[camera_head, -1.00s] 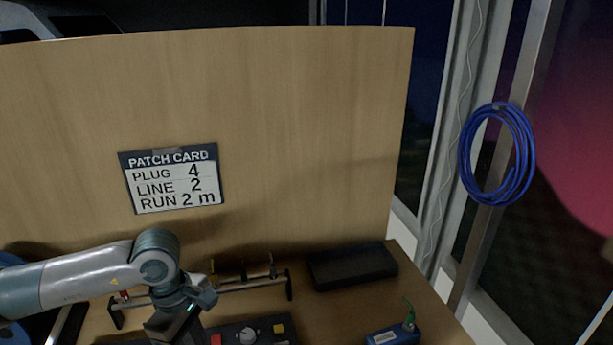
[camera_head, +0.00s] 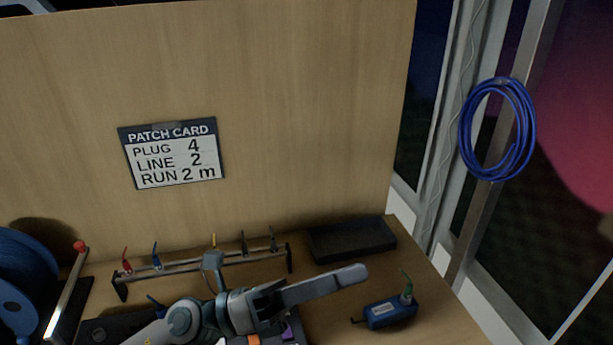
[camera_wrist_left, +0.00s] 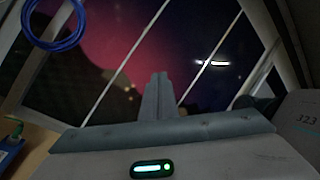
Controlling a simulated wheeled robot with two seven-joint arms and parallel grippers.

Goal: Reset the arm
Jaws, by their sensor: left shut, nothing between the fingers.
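My left gripper (camera_head: 358,273) is over the bench, its arm coming in from the lower left. Its long grey fingers are together, empty, and point to the right, above the bench and left of the blue box. In the left wrist view the closed fingers (camera_wrist_left: 158,90) point toward the dark window, with nothing between them. My right gripper is not in view.
A rack (camera_head: 185,266) with small coloured plugs stands behind my arm. A black tray (camera_head: 350,240) and a blue box (camera_head: 391,313) with a green plug are on the right. A blue cable reel (camera_head: 25,275) stands left. A blue cable coil (camera_head: 497,130) hangs by the window.

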